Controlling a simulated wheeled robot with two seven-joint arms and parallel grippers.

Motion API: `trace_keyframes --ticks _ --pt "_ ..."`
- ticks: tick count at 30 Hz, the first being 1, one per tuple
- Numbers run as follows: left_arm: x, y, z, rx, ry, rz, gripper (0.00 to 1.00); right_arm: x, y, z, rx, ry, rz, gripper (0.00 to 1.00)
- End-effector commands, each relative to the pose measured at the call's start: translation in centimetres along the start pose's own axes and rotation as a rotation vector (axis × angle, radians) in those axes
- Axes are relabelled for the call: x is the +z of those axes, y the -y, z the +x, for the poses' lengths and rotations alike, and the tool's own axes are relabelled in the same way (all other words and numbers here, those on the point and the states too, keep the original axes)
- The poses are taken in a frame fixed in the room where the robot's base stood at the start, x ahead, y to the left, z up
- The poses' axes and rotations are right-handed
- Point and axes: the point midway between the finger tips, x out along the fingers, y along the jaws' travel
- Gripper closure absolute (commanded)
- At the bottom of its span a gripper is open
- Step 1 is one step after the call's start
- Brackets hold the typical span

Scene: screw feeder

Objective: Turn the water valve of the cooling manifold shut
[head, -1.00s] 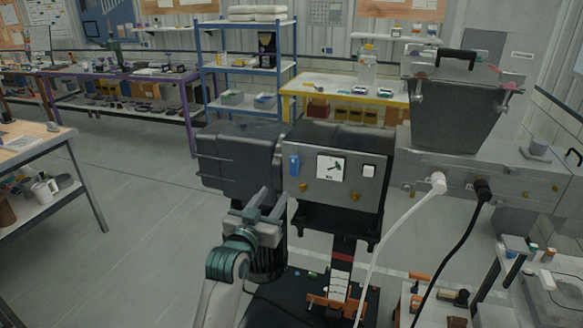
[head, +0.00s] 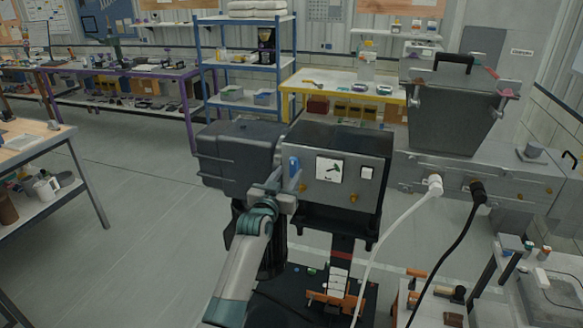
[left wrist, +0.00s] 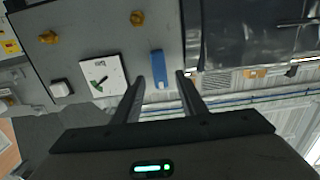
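A grey front panel (head: 340,190) carries an upright blue handle (head: 293,165) at its left end, which looks like the valve. The blue handle also shows in the left wrist view (left wrist: 158,66), between and just beyond my fingertips. My left gripper (head: 284,181) is in front of the panel's left end, with its fingers close to the handle and partly covering its lower area. In the left wrist view my left gripper (left wrist: 160,77) is open, with one finger on each side of the handle in the picture. Contact cannot be told. My right gripper is not in view.
A dark housing (head: 235,157) is left of the panel. White (head: 375,245) and black hoses (head: 449,250) hang at right.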

Motion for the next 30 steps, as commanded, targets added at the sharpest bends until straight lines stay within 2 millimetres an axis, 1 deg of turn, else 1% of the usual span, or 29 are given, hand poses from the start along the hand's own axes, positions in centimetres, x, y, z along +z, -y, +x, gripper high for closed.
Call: trace_keyframes --ticks 1,3,10,15,25,26,27,30 --pt "-0.2 0.0 0.7 0.0 0.001 0.001 0.62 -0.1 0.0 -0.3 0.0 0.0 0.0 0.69" --pt "-0.1 0.0 1.4 0.0 0.001 0.002 0.62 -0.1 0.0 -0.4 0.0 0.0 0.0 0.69" --pt "-0.1 -0.1 3.1 0.001 0.0 0.001 0.62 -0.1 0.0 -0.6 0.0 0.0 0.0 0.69" --pt "0.0 0.0 3.6 0.0 0.001 0.001 0.62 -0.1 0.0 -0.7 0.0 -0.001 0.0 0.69" --pt "0.0 0.0 3.7 0.0 0.0 0.001 0.62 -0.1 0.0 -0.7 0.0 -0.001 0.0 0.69" --pt "0.0 0.0 3.7 0.0 0.0 0.001 0.69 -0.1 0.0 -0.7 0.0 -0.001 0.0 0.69" --pt "0.0 0.0 3.7 0.0 0.0 0.001 0.78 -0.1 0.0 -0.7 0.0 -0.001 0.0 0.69" --pt "0.0 0.0 3.7 0.0 0.0 0.001 1.0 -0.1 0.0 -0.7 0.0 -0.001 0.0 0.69"
